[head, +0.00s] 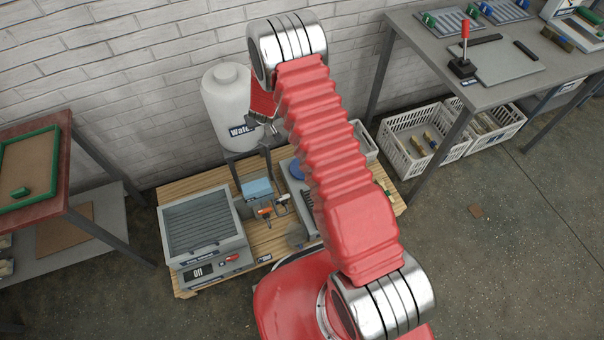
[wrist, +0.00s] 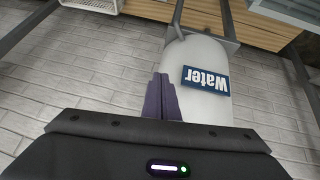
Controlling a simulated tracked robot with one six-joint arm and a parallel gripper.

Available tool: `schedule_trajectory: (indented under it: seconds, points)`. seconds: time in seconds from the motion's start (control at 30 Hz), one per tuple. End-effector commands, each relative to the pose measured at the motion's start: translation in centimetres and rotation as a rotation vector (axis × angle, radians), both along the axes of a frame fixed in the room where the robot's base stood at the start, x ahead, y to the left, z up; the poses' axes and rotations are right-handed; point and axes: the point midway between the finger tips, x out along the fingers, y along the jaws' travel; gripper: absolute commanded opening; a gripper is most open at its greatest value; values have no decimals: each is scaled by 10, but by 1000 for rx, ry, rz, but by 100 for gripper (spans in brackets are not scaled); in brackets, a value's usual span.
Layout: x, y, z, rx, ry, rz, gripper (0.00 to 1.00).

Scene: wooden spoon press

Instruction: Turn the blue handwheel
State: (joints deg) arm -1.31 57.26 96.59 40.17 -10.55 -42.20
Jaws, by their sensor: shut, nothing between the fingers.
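A round blue part (head: 297,169), which looks like the blue handwheel, sits on a grey machine on the wooden platform in the head view. My red arm hides part of it, and it does not show in the wrist view. My gripper (head: 262,123) is up by the white water tank (head: 222,90), above and to the left of the blue part and apart from it. In the wrist view my gripper (wrist: 162,82) has its dark fingers together, with nothing between them, in front of the tank (wrist: 203,60) with its "Water" label.
The wooden platform (head: 185,292) also carries a grey box with a ribbed top (head: 203,222), a light-blue block (head: 257,190) and orange-handled tools (head: 265,212). A grey table (head: 415,35) stands right, a red-topped table (head: 62,150) left.

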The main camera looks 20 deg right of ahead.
Motion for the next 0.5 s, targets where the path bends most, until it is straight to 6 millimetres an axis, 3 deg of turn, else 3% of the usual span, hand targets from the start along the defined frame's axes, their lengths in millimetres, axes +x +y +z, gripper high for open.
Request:
schedule_trajectory:
  seconds: [0.1,0.5]
  points:
    - [-6,-9,-44,-35,15,-15,0]
    - [-45,-42,-174,-171,61,-59,0]
